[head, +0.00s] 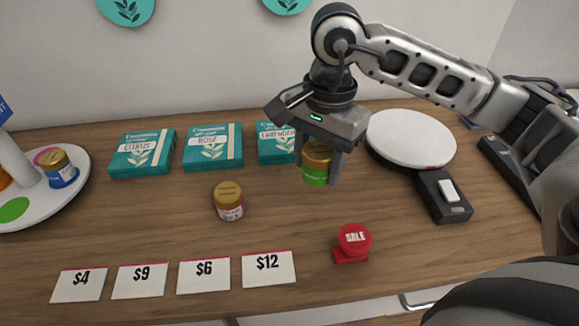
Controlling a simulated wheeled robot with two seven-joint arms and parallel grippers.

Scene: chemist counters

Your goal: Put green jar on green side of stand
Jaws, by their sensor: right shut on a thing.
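The green jar (315,176) has a gold lid and a green body. My right gripper (320,165) points down and is shut on it, with a finger on each side. The jar seems to be held above the wooden counter, near the teal boxes. The stand (62,196) is a round white platform at the far left, partly cut off by the frame edge. It has a green disc (14,209) at its front, a grey post, and a blue jar with gold lid (58,168) on its right side. An orange thing shows at its left edge. My left gripper is out of view.
A pink-labelled jar with gold lid (229,201) stands mid-counter. Teal boxes (212,147) line the back. Several price cards (205,275) and a red SALE piece (353,242) are in front. A round white-topped device (411,138) and a black switch box (443,196) are at right.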

